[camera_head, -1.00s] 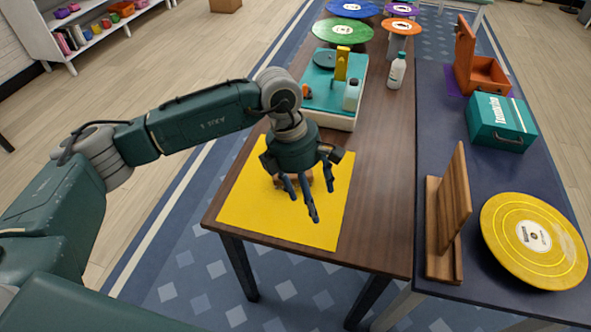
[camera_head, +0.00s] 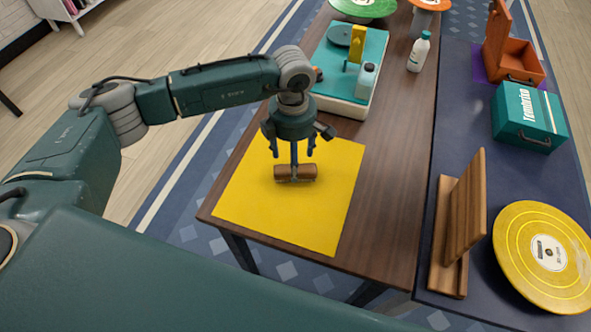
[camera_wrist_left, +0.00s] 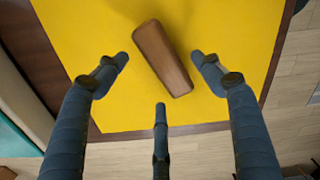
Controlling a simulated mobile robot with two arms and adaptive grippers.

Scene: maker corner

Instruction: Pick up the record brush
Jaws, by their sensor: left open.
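The record brush (camera_head: 296,173) is a small brown wooden block lying on a yellow mat (camera_head: 325,215) on the brown table. In the left wrist view the brush (camera_wrist_left: 163,60) lies at a slant, between and beyond the fingertips. My left gripper (camera_head: 293,152) points down right over the brush, and one finger hides part of it in the head view. In the left wrist view the left gripper (camera_wrist_left: 160,75) is open, with its fingers apart and not visibly touching the brush. My right gripper is not in view.
A teal record-cleaning machine (camera_head: 348,75) stands behind the mat, with a white bottle (camera_head: 418,52) to its right. On the dark table at right are a wooden stand (camera_head: 465,225), a yellow record (camera_head: 542,255), a teal box (camera_head: 528,115) and an orange case (camera_head: 512,65).

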